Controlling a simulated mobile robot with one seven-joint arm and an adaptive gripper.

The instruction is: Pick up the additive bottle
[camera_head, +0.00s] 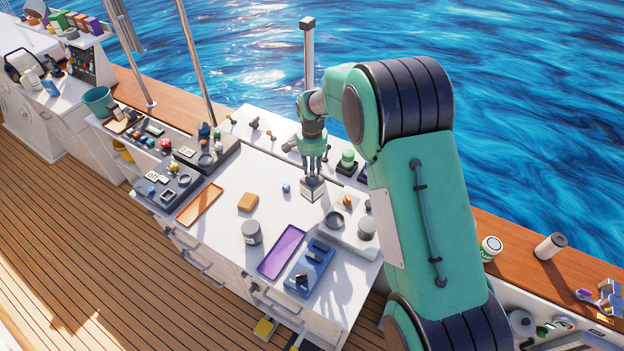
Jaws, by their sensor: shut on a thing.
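My gripper (313,168) points straight down over the back right part of the white worktop (227,230). It is shut on a small pale, squarish container with a dark top, which I take for the additive bottle (312,190). The fingers hide part of its top. The bottle looks upright and low over the worktop; I cannot tell whether its base touches it.
Close to the right stands a pale unit with round dark parts (335,219). A green-topped item (347,158) is behind. The worktop's middle has free room.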

